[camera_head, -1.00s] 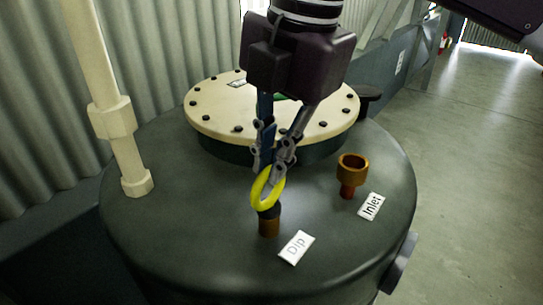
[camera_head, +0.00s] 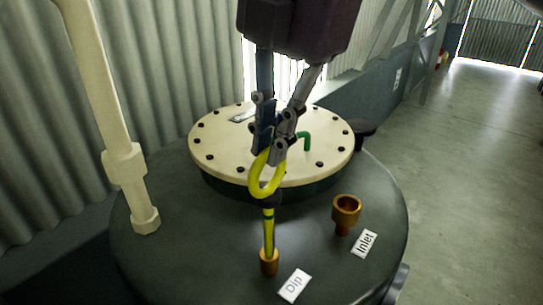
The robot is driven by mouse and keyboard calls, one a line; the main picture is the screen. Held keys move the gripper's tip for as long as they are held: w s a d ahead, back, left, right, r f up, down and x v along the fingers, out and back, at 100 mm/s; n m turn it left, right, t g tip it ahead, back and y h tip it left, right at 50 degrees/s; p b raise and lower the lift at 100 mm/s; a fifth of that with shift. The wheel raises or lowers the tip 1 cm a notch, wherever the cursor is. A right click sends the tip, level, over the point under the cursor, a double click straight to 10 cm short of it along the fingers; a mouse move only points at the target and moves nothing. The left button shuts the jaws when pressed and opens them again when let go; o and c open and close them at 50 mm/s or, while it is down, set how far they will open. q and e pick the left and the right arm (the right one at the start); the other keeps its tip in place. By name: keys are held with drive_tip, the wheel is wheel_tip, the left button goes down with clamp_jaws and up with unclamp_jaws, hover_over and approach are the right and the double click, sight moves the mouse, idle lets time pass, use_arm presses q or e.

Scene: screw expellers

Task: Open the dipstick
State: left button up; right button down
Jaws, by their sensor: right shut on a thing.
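The dipstick (camera_head: 267,180) has a yellow ring handle, a dark collar below it and a yellow rod. My right gripper (camera_head: 270,148) is shut on the ring and holds the dipstick nearly upright. The collar is clear of the brass dip tube (camera_head: 269,261), and the rod's lower end goes into that tube, out of sight. The white "Dip" label (camera_head: 294,286) lies beside the tube on the dark tank top (camera_head: 190,245). My left gripper is not in view.
A brass inlet cup (camera_head: 345,211) with an "Inlet" label (camera_head: 364,244) stands to the right. A bolted cream lid (camera_head: 225,160) with a green handle (camera_head: 305,138) lies behind. A cream pipe (camera_head: 125,165) rises at left. Open floor (camera_head: 470,190) shows at right.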

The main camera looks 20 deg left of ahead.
wheel_tip(320, 180, up, 7)
drive_tip(key=p, duration=0.3)
drive_tip(key=shift+f, duration=0.2)
drive_tip(key=c, duration=2)
unclamp_jaws()
drive_tip(key=shift+s+d+r, duration=0.15)
drive_tip(key=shift+d+r, duration=0.2)
drive_tip(key=shift+r, duration=1.6)
drive_tip(key=shift+s+d+r, duration=0.15)
drive_tip(key=shift+d+r, duration=0.2)
drive_tip(key=shift+r, duration=1.6)
drive_tip(key=shift+s+d+r, duration=0.15)
drive_tip(key=shift+d+r, duration=0.2)
drive_tip(key=shift+r, duration=1.6)
